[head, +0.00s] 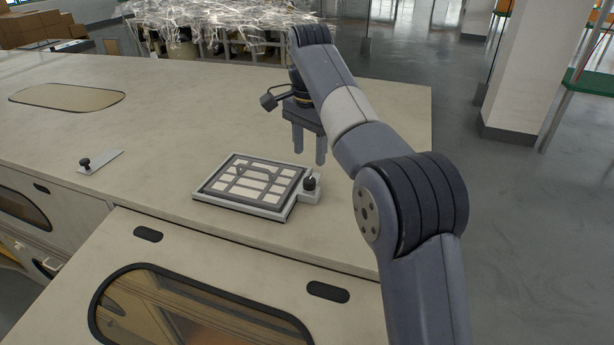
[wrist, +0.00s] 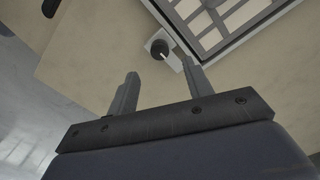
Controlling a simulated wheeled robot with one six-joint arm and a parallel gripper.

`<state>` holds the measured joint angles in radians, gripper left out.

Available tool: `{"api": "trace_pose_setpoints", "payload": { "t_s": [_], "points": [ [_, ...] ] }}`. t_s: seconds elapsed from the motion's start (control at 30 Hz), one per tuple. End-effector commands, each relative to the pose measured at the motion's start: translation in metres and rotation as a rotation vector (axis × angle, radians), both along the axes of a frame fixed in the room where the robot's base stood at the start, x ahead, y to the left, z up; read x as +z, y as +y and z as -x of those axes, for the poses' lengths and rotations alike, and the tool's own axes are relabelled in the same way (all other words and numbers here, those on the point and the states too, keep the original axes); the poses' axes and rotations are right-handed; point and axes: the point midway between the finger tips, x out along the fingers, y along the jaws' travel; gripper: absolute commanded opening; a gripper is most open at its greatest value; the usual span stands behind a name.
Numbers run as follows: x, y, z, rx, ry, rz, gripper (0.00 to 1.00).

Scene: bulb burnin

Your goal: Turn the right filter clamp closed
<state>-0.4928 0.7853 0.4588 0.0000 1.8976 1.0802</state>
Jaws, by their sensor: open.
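The right filter clamp (head: 310,184) is a black knob on a small light block at the right side of the filter frame. It also shows in the wrist view (wrist: 159,48), just beyond my fingertips. The filter (head: 250,183) is a flat panel with a dark grid over pale cells, set in a light frame on the counter. Part of it shows at the top right of the wrist view (wrist: 215,20). My gripper (head: 308,160) is open and empty, pointing down above the counter near the clamp. In the wrist view its fingers (wrist: 160,82) are apart, with nothing between them.
A small plate with a black knob (head: 85,163) lies on the counter at the left. An oval panel (head: 67,97) is set in the counter farther back. The counter (head: 200,110) around the filter is largely clear, and its right edge drops to the floor.

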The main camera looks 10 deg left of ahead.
Motion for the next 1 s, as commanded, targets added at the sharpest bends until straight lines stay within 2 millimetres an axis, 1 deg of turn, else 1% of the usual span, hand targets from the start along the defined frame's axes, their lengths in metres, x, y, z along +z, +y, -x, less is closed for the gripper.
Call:
{"api": "trace_pose_setpoints", "payload": {
  "t_s": [0.03, 0.3, 0.5, 0.67, 0.93, 1.0],
  "points": [
    [-0.008, 0.0, 0.0, 0.0, 0.002, 0.002, 0.48],
    [-0.048, 0.0, 0.001, 0.0, 0.002, 0.001, 0.48],
    [-0.069, 0.0, 0.0, 0.0, 0.002, 0.001, 0.48],
    [-0.076, 0.0, 0.0, 0.0, 0.001, 0.0, 0.48],
    [-0.077, 0.0, 0.0, 0.0, 0.0, 0.0, 0.48],
    [-0.077, 0.0, 0.0, 0.0, 0.0, 0.0, 0.43]
  ]
}}
